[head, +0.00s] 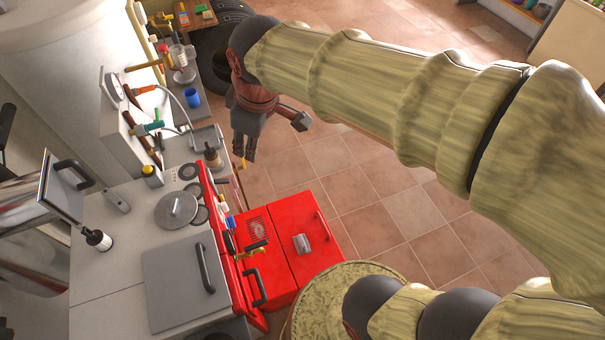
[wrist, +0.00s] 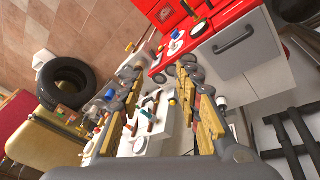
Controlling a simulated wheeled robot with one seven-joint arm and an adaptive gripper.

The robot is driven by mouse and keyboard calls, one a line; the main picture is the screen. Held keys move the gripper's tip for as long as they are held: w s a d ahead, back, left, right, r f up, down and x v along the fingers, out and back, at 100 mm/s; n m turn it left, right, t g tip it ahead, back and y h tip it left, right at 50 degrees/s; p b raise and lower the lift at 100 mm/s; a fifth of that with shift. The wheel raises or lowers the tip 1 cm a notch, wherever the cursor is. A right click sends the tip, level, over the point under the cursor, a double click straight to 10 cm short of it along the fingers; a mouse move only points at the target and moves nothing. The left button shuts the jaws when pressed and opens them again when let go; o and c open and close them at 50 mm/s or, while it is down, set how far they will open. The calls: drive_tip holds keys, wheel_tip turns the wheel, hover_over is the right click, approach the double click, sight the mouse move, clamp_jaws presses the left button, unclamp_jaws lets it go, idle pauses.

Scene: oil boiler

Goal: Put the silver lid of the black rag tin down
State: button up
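A silver-grey square lid (head: 58,196) with a black handle stands tilted up at the left of the bench in the head view. I cannot make out a black tin body below it, so I cannot tell for sure that it is the rag tin's lid. A round silver lid (head: 174,214) with a knob lies flat on the bench, nearer the middle. My gripper (head: 244,158) hangs over the floor side of the bench, apart from both lids and to their right. In the wrist view its yellow-padded fingers (wrist: 160,110) are spread wide, with nothing held between them.
A grey flat panel (head: 180,292) with a dark handle lies on the near bench. A red cabinet (head: 290,245) stands at the bench's right side. Tools and a blue cup (head: 192,97) crowd the back. The tiled floor (head: 370,200) is open.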

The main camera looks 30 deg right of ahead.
drive_tip(key=s+d+m, duration=0.2)
drive_tip(key=s+m, duration=0.2)
drive_tip(key=s, duration=0.2)
drive_tip(key=s+d+f+m+t, duration=0.1)
drive_tip(key=s+d+m, duration=0.2)
drive_tip(key=s, duration=0.3)
drive_tip(key=shift+s+f+m+t, duration=0.2)
drive_tip(key=shift+f+m+t, duration=0.1)
drive_tip(key=shift+m, duration=0.3)
